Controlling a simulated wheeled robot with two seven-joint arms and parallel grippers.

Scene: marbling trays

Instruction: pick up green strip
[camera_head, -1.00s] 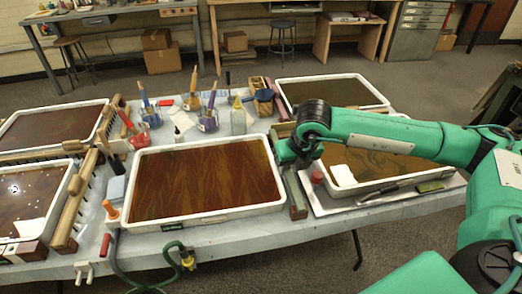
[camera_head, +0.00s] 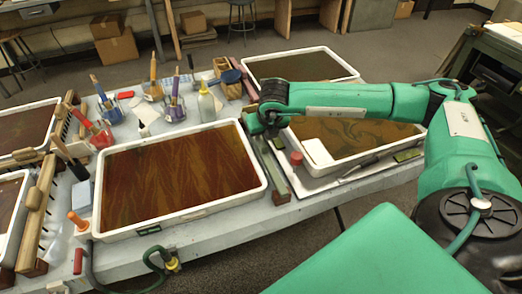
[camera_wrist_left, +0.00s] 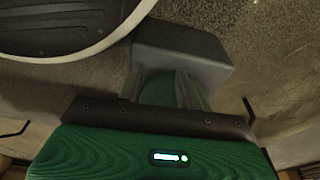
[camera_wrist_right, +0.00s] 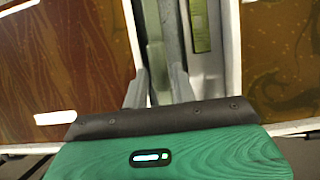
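The green strip (camera_head: 272,168) is a long, dull grey-green bar. It lies on the table between the middle and right trays. My right gripper (camera_head: 262,130) is low over its far part, which the gripper partly hides. In the right wrist view, the strip (camera_wrist_right: 153,45) runs up between the two spread fingers of my right gripper (camera_wrist_right: 158,88). I see no finger closed on it, and I cannot tell how far above it they are. My left gripper (camera_wrist_left: 165,90) shows only in its wrist view, with fingers apart and no task object between them.
The middle tray (camera_head: 98,200) and right tray (camera_head: 395,147) flank the strip closely. A small green piece (camera_head: 407,155) lies by the right tray. A white bottle (camera_head: 206,106) stands behind the middle tray.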

